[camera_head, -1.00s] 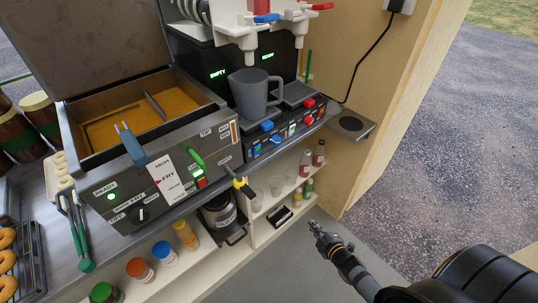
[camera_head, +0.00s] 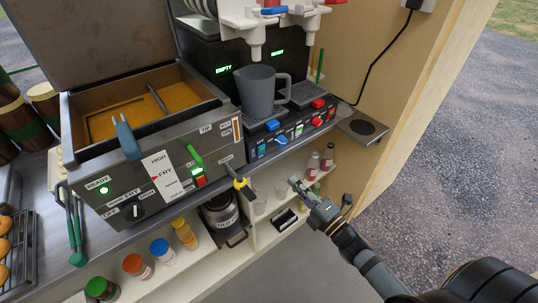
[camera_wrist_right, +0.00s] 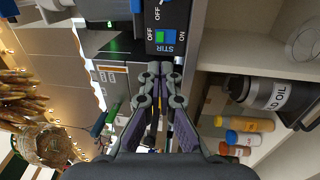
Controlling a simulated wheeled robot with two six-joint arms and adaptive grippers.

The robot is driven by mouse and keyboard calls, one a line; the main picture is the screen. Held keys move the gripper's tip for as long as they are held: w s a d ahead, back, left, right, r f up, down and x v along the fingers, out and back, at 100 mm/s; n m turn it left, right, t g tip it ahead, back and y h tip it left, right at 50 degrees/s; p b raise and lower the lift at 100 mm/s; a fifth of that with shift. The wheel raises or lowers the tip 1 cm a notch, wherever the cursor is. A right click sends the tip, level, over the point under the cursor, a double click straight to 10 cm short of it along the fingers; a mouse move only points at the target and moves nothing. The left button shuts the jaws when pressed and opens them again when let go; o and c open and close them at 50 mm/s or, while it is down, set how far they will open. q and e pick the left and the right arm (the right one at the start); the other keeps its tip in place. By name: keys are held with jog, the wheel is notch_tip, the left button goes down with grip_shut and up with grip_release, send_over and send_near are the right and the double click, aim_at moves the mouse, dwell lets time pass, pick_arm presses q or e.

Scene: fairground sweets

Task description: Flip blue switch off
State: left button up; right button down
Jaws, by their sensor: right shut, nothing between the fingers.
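The drinks machine's front panel (camera_head: 293,128) carries blue and red switches in the head view. A blue switch (camera_head: 281,140) sits at the panel's left half, with another small blue control (camera_head: 262,150) left of it. My left gripper is out of view.
A grey jug (camera_head: 257,92) stands under the left dispenser. The fryer (camera_head: 150,170) is at the left, with a yellow-and-black handle (camera_head: 240,183) sticking out. Bottles (camera_head: 327,158) and cups fill the shelf below. Open floor lies at the lower right.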

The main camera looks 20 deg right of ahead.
aim_at(263, 148)
jog(key=p+x, duration=0.4)
jog(key=x, duration=0.7)
jog(key=shift+w+a+r+p, duration=0.1)
jog(key=shift+w+r+p, duration=0.1)
jog(key=shift+w+p, duration=0.2)
jog(key=shift+w+a, duration=0.25)
jog(key=shift+w, duration=0.3)
jog(key=shift+w+r+p, duration=0.2)
jog(key=shift+r+p, duration=0.05)
jog(key=shift+p, duration=0.1)
jog(key=shift+f, duration=0.1)
